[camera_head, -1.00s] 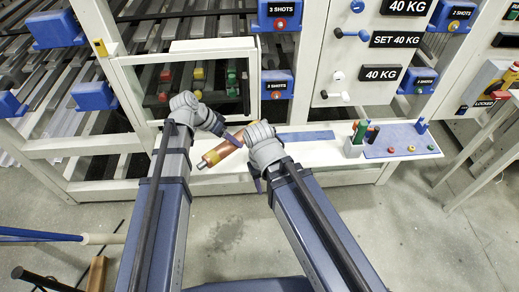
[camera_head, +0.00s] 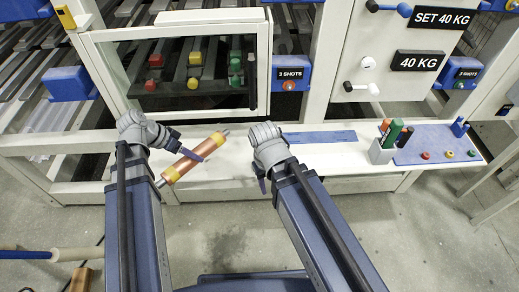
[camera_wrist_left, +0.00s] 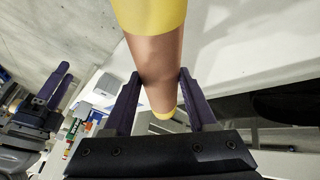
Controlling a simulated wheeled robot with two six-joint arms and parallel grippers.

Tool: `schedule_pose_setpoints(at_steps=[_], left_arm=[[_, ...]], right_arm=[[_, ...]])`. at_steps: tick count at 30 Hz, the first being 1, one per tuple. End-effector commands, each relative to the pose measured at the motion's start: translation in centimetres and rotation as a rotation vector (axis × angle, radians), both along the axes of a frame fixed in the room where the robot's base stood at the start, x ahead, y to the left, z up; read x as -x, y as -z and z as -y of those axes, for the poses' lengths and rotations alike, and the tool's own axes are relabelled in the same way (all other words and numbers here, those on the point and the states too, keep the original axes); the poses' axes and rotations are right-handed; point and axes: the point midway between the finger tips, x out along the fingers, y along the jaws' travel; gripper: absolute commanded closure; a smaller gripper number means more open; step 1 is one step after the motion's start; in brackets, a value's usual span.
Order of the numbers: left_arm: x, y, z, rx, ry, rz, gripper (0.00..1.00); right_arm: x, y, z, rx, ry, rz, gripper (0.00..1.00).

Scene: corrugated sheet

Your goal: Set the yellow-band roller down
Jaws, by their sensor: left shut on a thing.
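The yellow-band roller (camera_head: 183,165) is copper-coloured with a yellow band near each end and thin metal shaft ends. It lies slantwise over the white ledge (camera_head: 340,157) in the head view. My left gripper (camera_head: 190,151) is shut on the roller's copper middle. In the left wrist view the roller (camera_wrist_left: 157,62) runs between the two dark fingers of the left gripper (camera_wrist_left: 162,98). I cannot tell whether the roller touches the ledge. My right gripper (camera_head: 261,174) is near the ledge's front edge, right of the roller, with nothing seen in it; its fingers are unclear.
A blue strip (camera_head: 320,138) lies on the ledge. A framed window (camera_head: 180,75) stands behind the roller. The ledge between roller and cup is mostly clear.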

Motion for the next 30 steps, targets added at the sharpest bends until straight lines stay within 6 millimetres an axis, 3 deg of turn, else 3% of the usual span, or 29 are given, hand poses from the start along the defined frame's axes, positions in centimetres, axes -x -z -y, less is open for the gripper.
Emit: schedule_pose_setpoints(at_steps=[21, 30], left_arm=[[-5.2, -0.1, 14.3, 0.002, 0.004, 0.001, 1.00], [-6.0, -0.1, 16.7, 0.002, 0.000, 0.001, 1.00]], right_arm=[[0.0, -0.1, 0.0, 0.000, 0.000, 0.000, 0.50], [0.0, 0.0, 0.0, 0.000, 0.000, 0.000, 0.50]])
